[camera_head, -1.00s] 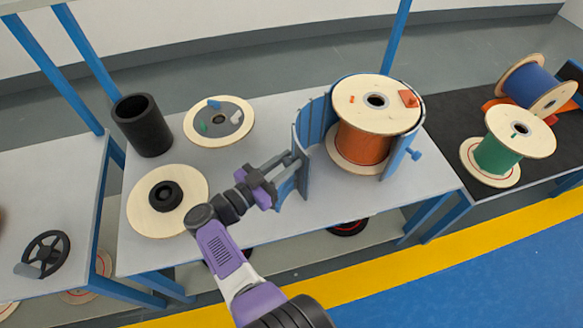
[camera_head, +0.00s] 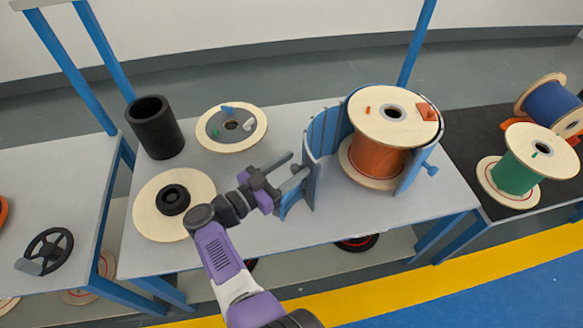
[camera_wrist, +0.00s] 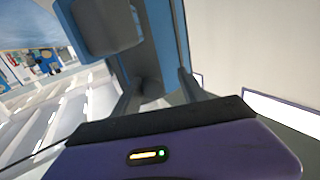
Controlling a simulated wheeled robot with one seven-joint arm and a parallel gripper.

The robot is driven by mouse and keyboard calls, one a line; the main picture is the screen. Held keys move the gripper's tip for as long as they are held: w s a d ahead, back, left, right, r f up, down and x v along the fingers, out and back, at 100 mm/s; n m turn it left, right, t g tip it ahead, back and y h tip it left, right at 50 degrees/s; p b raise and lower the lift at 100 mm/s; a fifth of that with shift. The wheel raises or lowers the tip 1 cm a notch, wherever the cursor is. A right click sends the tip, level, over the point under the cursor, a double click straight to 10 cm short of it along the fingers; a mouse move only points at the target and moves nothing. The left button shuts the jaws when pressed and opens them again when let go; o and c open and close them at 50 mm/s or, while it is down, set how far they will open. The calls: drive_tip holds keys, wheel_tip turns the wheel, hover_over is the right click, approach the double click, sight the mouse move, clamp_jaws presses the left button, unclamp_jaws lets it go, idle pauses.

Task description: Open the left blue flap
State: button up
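The left blue flap (camera_head: 311,183) is an upright curved panel standing at the left of the orange cable reel (camera_head: 378,154), swung out from it, with a gap between flap and reel. A lower blue piece (camera_head: 289,205) of the flap, perhaps its handle, shows below my gripper. My gripper (camera_head: 299,163) is at the flap's left side, its two grey fingers spread apart and pointing toward the panel. In the wrist view a blue panel (camera_wrist: 165,40) runs between the fingers, and a grey block lies at upper left. Whether a finger touches the flap I cannot tell.
Flat wooden discs (camera_head: 150,220) and a black cylinder (camera_head: 155,127) stand on the table left of my gripper. Green and blue reels are on the black table at right.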

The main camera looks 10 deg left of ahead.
drive_tip(key=shift+w+r, duration=0.1)
drive_tip(key=shift+r, duration=0.1)
idle(0.5)
drive_tip(key=shift+b+v, duration=0.3)
drive_tip(key=shift+v, duration=3.65)
drive_tip(key=shift+f, duration=0.2)
